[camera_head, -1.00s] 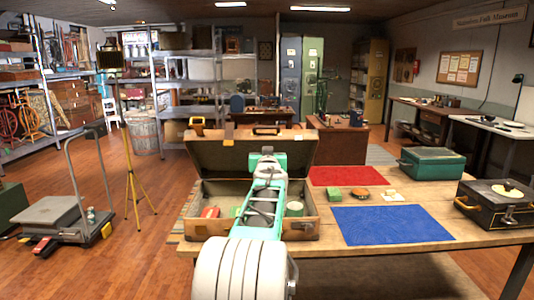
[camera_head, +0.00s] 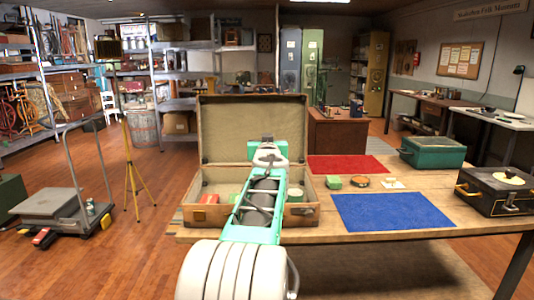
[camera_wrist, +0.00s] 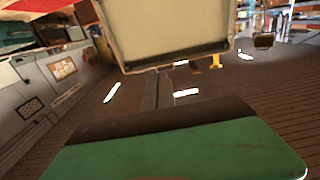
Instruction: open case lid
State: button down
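The brown case (camera_head: 300,215) stands on the wooden table, its lid (camera_head: 222,130) raised upright with the pale lining facing me. My gripper (camera_head: 267,138) is over the case, in front of the lid's lining. My arm covers the middle of the case. In the wrist view my gripper's two fingers (camera_wrist: 158,88) lie side by side with no clear gap, and nothing shows between them. A pale panel with a dark border, apparently the lid (camera_wrist: 165,30), fills the top of that view near the fingertips. I cannot tell whether they touch.
Small red and green items lie inside the case. Right of it are a red cloth (camera_head: 350,164), a blue cloth (camera_head: 393,211) and small items between them. A green box (camera_head: 432,152) and a black case (camera_head: 495,193) stand farther right. A tripod (camera_head: 132,165) stands left.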

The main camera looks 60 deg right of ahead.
jog(key=b+v, duration=0.5)
jog(key=v, duration=0.2)
jog(key=shift+a, duration=0.2)
jog(key=w+a+f+n+t+y+p, duration=0.1)
jog(key=w+a+f+n+y+p, duration=0.3)
jog(key=w+a, duration=0.7)
jog(key=w+a+f+n+y+p, duration=0.1)
jog(key=w+a+f+y+p, duration=0.45)
jog(key=a, duration=0.95)
jog(key=a+f+n+g+y+p, duration=0.1)
jog(key=a+f+n+y+p, duration=0.2)
jog(key=a, duration=1.1)
jog(key=s+a+f+n+g+y+p, duration=0.1)
jog(key=s+a+f+n+g+p, duration=0.1)
jog(key=s+a, duration=0.4)
jog(key=s+a+f+n+g+y+p, duration=0.2)
jog(key=s+a+f+g+p, duration=0.1)
jog(key=a, duration=0.9)
jog(key=s+p, duration=0.1)
jog(key=s, duration=0.1)
jog(key=shift+s+a+f+n+p, duration=0.3)
jog(key=shift+s+n+p, duration=0.1)
